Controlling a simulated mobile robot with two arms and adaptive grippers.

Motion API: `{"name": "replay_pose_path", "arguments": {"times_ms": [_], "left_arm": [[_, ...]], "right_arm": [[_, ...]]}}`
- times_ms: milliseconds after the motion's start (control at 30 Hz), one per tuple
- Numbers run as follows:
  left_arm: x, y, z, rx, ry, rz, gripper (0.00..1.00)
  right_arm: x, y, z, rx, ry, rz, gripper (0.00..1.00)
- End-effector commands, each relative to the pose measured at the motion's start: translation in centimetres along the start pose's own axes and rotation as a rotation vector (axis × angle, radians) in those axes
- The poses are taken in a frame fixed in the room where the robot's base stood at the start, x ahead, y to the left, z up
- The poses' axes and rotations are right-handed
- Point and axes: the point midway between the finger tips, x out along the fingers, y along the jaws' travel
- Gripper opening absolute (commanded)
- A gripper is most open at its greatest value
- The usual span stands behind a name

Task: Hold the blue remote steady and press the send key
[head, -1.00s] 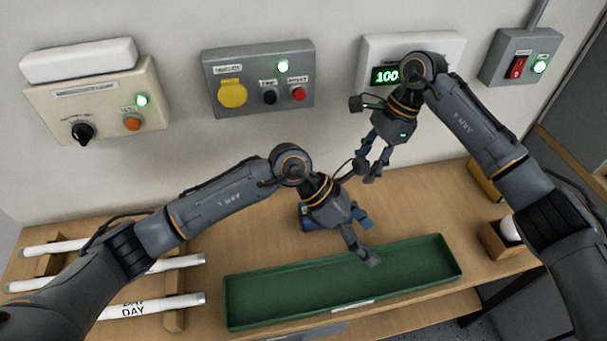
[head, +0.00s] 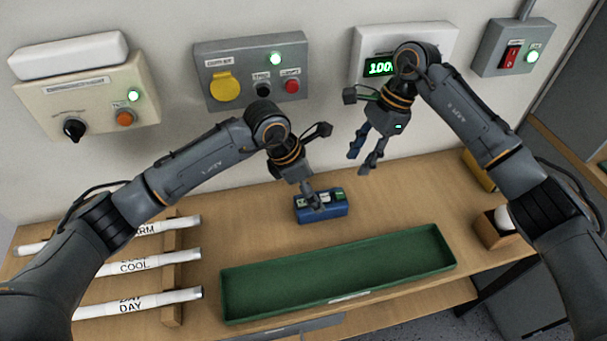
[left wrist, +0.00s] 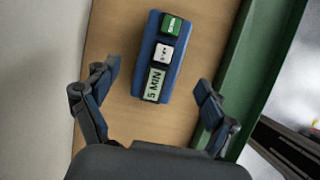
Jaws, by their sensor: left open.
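The blue remote (head: 335,211) lies on the wooden bench behind the green tray. In the left wrist view the remote (left wrist: 172,70) has a green key (left wrist: 172,25) at its far end, a white key (left wrist: 162,53) in the middle and a "5 MIN" display (left wrist: 155,84) at the near end. The key lettering is too small to read. My left gripper (head: 312,198) is open above the remote; in the left wrist view its fingers (left wrist: 155,88) stand on either side of the near end, apart from it. My right gripper (head: 363,161) is open and empty, above and to the right of the remote.
The green tray (head: 340,299) lies in front of the remote. White labelled tubes (head: 155,265) rest on a rack at left. A small wooden box (head: 493,232) stands at right. Boxes with knobs, buttons and green lamps, including a grey panel (head: 225,60), hang on the wall.

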Motion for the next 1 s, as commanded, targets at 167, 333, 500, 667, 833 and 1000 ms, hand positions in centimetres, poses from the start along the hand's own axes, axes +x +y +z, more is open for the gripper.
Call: {"name": "replay_pose_path", "arguments": {"times_ms": [167,333,500,667,833,1000], "left_arm": [[3.3,-0.1,0.0,-0.001,0.0,-0.002,0.85],[5.2,0.0,0.0,-0.001,-0.001,-0.001,0.85],[6.0,0.0,0.0,0.0,0.0,-0.001,0.85],[6.0,0.0,0.0,0.001,0.0,-0.001,0.85],[6.0,0.0,0.0,0.001,0.0,-0.001,0.69],[6.0,0.0,0.0,0.001,0.0,0.0,0.34]], "right_arm": [[0.0,0.0,0.0,0.0,0.0,0.0,0.38],[0.0,0.0,0.0,0.0,0.0,0.0,0.38],[0.0,0.0,0.0,0.0,0.0,0.0,0.38],[0.0,0.0,0.0,0.0,0.0,0.0,0.38],[0.0,0.0,0.0,0.0,0.0,0.0,0.38],[0.0,0.0,0.0,0.0,0.0,0.0,0.38]]}}
